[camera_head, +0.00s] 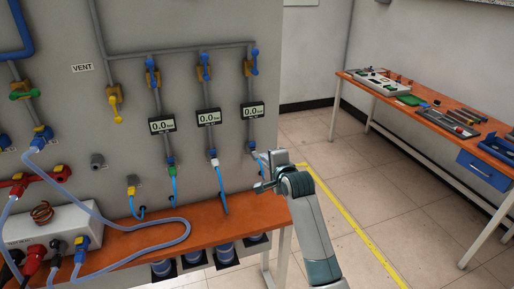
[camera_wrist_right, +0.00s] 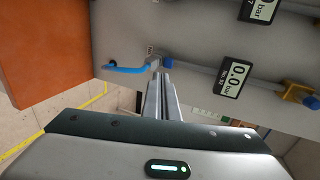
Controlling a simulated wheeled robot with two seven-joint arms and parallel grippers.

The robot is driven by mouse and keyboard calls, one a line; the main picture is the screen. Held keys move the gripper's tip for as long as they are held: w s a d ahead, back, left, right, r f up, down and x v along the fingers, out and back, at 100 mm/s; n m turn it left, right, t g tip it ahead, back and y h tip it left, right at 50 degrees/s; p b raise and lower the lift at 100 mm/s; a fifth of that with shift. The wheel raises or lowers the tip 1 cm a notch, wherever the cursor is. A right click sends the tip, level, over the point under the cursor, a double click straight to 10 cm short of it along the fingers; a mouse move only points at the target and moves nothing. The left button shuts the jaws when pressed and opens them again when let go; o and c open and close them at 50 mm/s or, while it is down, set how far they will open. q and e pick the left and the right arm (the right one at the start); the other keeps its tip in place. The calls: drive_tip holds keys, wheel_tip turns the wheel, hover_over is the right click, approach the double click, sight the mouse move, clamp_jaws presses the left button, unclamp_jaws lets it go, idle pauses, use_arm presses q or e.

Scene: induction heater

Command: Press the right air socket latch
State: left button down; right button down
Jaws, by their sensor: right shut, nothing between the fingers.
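The right air socket (camera_head: 252,146) is a small blue fitting on the grey wall panel, on the pipe below the rightmost 0.0 bar gauge (camera_head: 253,110). In the right wrist view the socket shows as a blue fitting (camera_wrist_right: 168,62) with a pale end piece (camera_wrist_right: 154,63), where a bright blue hose (camera_wrist_right: 125,70) joins. My right gripper (camera_wrist_right: 162,80) is shut and empty. Its fingertips are right by the pale end piece; I cannot tell whether they touch it. In the head view the gripper partly hides the hose below the socket. The latch itself is too small to make out.
An orange bench (camera_head: 190,238) runs along the foot of the panel, below my gripper. Two more gauges and sockets with blue hoses are to the left. A tool table (camera_head: 350,75) stands at the right, with open tiled floor between.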

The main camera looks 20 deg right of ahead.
sight(254, 146)
drive_tip(key=shift+r+p+x, duration=0.2)
drive_tip(key=shift+p+x, duration=0.3)
drive_tip(key=shift+x, duration=0.95)
drive_tip(key=shift+r+p+x, duration=0.15)
drive_tip(key=shift+p+x, duration=0.35)
drive_tip(key=shift+x, duration=0.95)
drive_tip(key=shift+r+p+x, duration=0.2)
drive_tip(key=shift+p+x, duration=0.3)
drive_tip(key=shift+x, duration=0.9)
drive_tip(key=shift+w, duration=0.2)
